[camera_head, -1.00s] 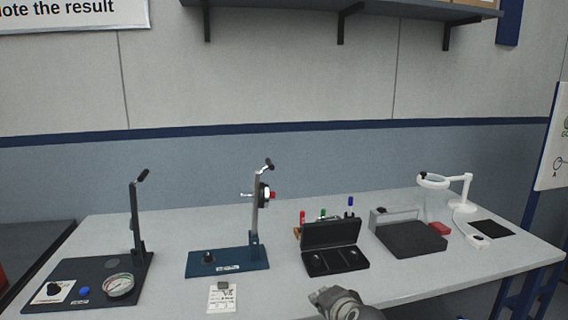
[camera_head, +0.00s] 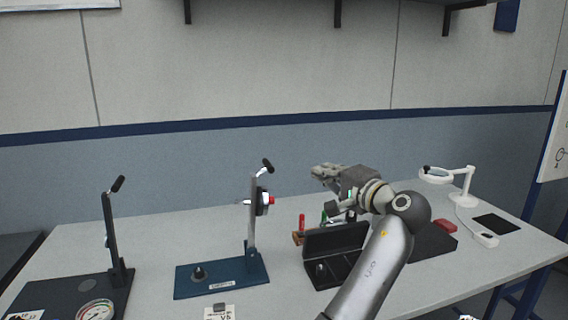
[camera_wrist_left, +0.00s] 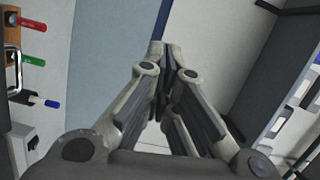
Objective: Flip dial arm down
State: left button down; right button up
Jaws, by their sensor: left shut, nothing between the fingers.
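The dial arm (camera_head: 252,225) stands upright on a blue base (camera_head: 228,277) left of centre on the table. It has a black-tipped handle (camera_head: 267,165) at its top and a dial (camera_head: 262,201) on its right side, edge-on to me. My left gripper (camera_head: 317,172) is raised to the right of the dial arm, at about the height of its handle, apart from it and pointing left. The wrist view shows its fingers (camera_wrist_left: 165,50) shut together with nothing between them. The dial arm does not show in the wrist view. My right gripper is out of view.
A second lever stand (camera_head: 113,240) with a gauge is at the left. An open black case (camera_head: 335,240) and coloured markers (camera_head: 302,222) lie below my left gripper, partly hidden by my arm. A white magnifier lamp (camera_head: 465,190) stands at the right.

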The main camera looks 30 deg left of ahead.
pick_arm(q)
jog(key=w+a+f+p, duration=0.1)
jog(key=a+p, duration=0.2)
jog(key=a, duration=0.8)
jog(key=shift+w+a+p, duration=0.25)
jog(key=shift+a+p, duration=0.1)
jog(key=shift+a, duration=0.05)
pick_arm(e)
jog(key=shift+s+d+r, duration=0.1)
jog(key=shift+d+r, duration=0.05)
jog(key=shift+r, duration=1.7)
pick_arm(q)
jog(key=shift+a, duration=0.1)
